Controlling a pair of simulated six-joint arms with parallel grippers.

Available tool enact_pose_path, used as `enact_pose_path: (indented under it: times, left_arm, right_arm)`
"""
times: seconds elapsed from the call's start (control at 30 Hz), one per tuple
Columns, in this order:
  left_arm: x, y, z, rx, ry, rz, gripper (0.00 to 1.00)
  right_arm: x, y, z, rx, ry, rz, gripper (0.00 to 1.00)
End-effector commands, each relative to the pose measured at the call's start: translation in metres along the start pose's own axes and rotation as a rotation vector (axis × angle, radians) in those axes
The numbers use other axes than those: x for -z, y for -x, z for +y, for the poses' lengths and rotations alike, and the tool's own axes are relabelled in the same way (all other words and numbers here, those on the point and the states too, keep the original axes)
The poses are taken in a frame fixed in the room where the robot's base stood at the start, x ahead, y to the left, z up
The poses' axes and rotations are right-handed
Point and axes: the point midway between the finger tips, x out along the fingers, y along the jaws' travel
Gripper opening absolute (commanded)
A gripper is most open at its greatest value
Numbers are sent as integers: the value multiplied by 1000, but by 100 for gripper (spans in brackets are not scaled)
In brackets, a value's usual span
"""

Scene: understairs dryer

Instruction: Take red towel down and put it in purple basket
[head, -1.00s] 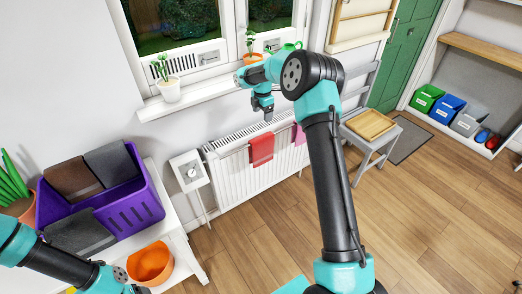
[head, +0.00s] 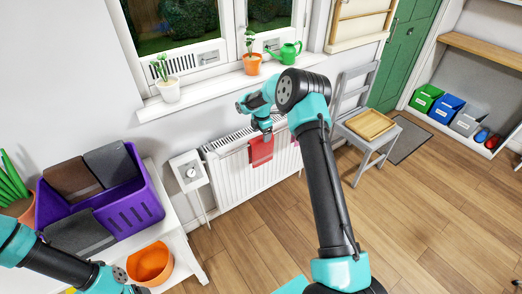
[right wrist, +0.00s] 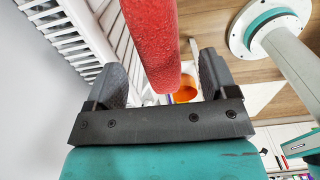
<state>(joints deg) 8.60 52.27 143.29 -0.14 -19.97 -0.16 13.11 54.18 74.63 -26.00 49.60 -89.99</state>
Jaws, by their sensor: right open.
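The red towel (head: 261,152) hangs over the top of the white radiator below the window. My right gripper (head: 266,133) is at the towel's top edge in the head view. In the right wrist view the red towel (right wrist: 150,35) runs between the two spread fingers of the open right gripper (right wrist: 160,80), with gaps showing on both sides. The purple basket (head: 130,212) stands on a white table at the left, with brown and dark grey cloths in it and over its rim. My left arm crosses the lower left corner; its gripper is out of view.
The white radiator (head: 232,178) is under a sill with potted plants and a green watering can (head: 286,52). A white stand with a dial (head: 190,172) is between radiator and table. An orange bowl (head: 150,265) is below the basket. A grey chair (head: 366,140) is right; middle floor is clear.

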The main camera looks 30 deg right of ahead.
Motion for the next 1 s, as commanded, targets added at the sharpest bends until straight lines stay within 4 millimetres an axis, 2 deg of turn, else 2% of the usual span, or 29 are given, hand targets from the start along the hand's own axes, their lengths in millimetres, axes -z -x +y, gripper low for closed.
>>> enact_pose_path:
  times: [0.1, 0.53, 0.8, 1.0]
  left_arm:
    - [0, 0, 0, 0, 0, 0, 68]
    - [0, 0, 0, 0, 0, 0, 68]
    - [0, 0, 0, 0, 0, 0, 68]
    - [0, 0, 0, 0, 0, 0, 68]
  right_arm:
    - [0, -9, 0, 0, 0, 0, 79]
    - [0, -15, 0, 0, 1, 0, 79]
    - [2, -49, 2, 1, 1, 0, 79]
    - [2, -63, 2, 0, 0, 0, 79]
